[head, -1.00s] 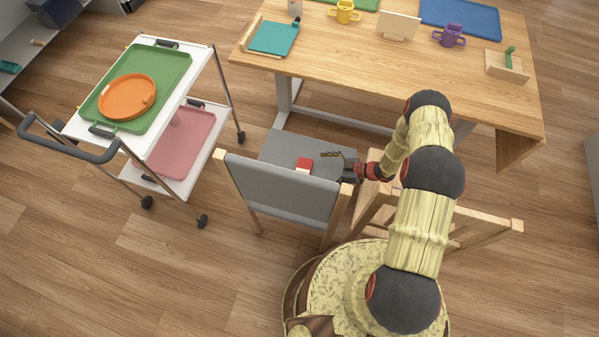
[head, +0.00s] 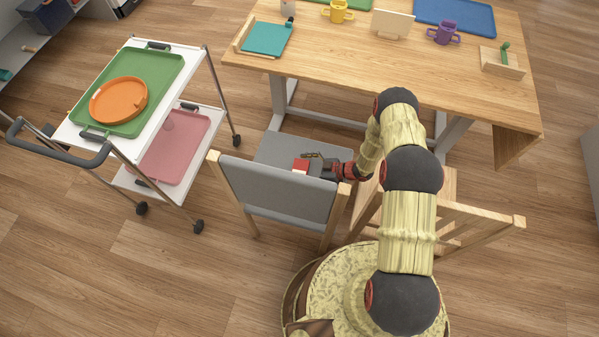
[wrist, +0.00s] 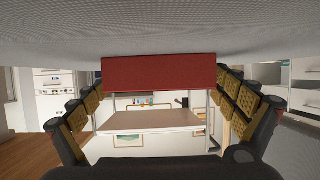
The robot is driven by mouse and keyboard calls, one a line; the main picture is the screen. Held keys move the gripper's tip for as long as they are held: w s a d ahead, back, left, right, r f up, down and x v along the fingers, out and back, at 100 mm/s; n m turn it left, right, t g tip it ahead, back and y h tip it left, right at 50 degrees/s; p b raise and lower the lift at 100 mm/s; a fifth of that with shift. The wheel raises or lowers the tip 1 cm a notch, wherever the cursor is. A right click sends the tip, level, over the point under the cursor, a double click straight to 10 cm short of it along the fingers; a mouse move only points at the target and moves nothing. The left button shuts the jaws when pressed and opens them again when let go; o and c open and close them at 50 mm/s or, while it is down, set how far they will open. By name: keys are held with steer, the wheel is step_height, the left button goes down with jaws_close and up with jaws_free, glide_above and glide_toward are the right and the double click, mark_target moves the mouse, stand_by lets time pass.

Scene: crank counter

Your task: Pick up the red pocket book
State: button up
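The red pocket book (head: 301,166) lies on the grey seat of the chair (head: 285,150), behind its backrest in the head view. In the wrist view the red book (wrist: 160,75) is straight ahead, its red side facing the camera, against the grey seat surface that fills the top of that view. My gripper (head: 312,162) is low over the seat, at the right side of the book. In the wrist view its two fingers (wrist: 162,92) are spread wide, one on each side of the book. I see no clear grip on it; contact at the fingertips cannot be told.
The chair's grey backrest (head: 278,191) stands on the near side of the book. A wooden chair (head: 470,226) is to the right, under my arm. The wooden table (head: 345,62) is beyond, and a trolley with trays (head: 75,135) stands left.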

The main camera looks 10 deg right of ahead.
steer(key=c, duration=1)
steer(key=shift+r, duration=0.1)
